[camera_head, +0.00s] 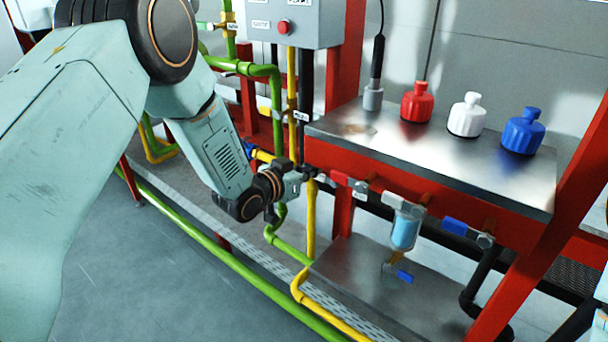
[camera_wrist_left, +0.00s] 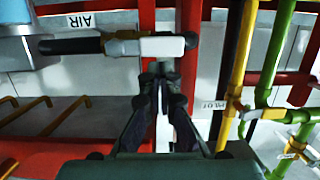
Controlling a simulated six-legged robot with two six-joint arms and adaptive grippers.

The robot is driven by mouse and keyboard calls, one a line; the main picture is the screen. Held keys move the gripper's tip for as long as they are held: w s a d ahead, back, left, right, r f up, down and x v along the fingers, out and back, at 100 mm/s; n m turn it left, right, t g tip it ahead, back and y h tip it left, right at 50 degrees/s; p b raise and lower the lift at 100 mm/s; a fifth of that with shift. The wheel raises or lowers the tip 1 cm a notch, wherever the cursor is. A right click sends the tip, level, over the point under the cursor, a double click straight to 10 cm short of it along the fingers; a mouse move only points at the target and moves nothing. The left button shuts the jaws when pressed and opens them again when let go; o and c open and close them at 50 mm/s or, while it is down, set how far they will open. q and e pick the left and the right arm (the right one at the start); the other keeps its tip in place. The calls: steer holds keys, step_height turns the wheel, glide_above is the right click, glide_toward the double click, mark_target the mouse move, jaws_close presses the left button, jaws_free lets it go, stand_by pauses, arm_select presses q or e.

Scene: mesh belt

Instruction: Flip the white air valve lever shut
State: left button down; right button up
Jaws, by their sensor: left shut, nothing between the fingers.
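The white lever (camera_wrist_left: 162,47) lies level across the upper middle of the left wrist view. It is in line with a dark pipe (camera_wrist_left: 70,45) on its left, under a label reading AIR (camera_wrist_left: 84,20). My left gripper (camera_wrist_left: 160,72) is shut and empty, its fingertips just below the lever in the picture. I cannot tell whether they touch it. In the head view my left gripper (camera_head: 298,184) is at the pipes left of the red bench, and it hides much of the valve there.
A red-framed bench with a metal top (camera_head: 420,150) holds red (camera_head: 417,102), white (camera_head: 466,115) and blue (camera_head: 523,132) bottles. Green (camera_head: 275,110) and yellow (camera_head: 311,225) pipes run beside my gripper. Open floor (camera_head: 150,270) lies at lower left.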

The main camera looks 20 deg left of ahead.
arm_select(q)
steer(key=shift+w+a+f+n, duration=0.15)
steer(key=shift+f+n, duration=0.25)
steer(key=shift+n, duration=0.3)
stand_by(0.5)
step_height(320, 180, down, 7)
steer(key=d+n+h+b, duration=0.2)
steer(key=n+h+b, duration=0.1)
steer(key=n, duration=0.9)
steer(key=shift+s+f+n+t+h, duration=0.15)
steer(key=shift+s+n+t+h, duration=0.2)
steer(key=shift+h, duration=0.55)
steer(key=shift+d+b, duration=0.1)
steer(key=shift+b, duration=0.2)
steer(key=shift+s+f, duration=0.1)
